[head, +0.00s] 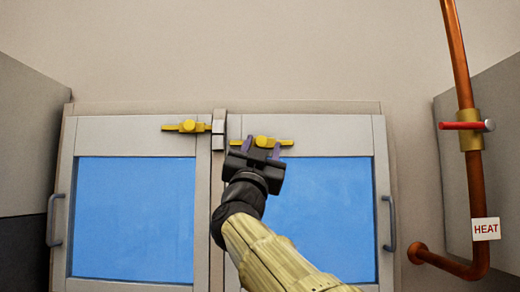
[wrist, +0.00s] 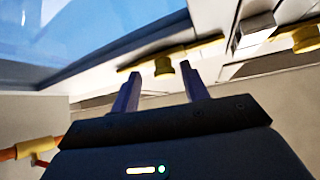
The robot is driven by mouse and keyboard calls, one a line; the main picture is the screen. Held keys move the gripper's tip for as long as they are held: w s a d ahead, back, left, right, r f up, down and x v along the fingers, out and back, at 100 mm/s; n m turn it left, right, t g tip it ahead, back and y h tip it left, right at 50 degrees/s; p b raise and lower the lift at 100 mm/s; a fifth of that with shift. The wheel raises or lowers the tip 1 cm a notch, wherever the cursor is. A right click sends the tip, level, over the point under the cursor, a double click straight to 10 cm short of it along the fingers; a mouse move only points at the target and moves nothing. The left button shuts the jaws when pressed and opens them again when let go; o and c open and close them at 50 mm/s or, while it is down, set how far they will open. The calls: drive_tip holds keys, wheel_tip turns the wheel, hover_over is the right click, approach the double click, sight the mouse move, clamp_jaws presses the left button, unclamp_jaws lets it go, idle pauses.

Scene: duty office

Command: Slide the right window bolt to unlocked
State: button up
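The right window bolt (head: 287,143) is a yellow bar with a round knob, mounted on the top rail of the right window. In the wrist view, its yellow knob (wrist: 163,68) appears between my two fingertips. My gripper (head: 262,150) is open, with one purple finger on each side of the knob; I cannot tell whether either finger touches it. The bolt's left end lies close to the grey keeper (head: 218,142) on the centre post; whether it enters the keeper is unclear. My fingers partly cover the bar.
The left window bolt (head: 187,126), also yellow, sits near its own keeper on the left window. Grey handles (head: 55,220) (head: 389,223) stand on the outer window edges. A copper pipe (head: 470,190) with a red-handled valve (head: 461,125) and HEAT tag (head: 486,229) rises at right.

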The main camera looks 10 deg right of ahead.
drive_tip(key=shift+a+f, duration=0.15)
drive_tip(key=b+v, duration=1)
drive_tip(key=v, duration=0.7)
drive_tip(key=shift+b, duration=0.3)
drive_tip(key=shift+w+f, duration=0.1)
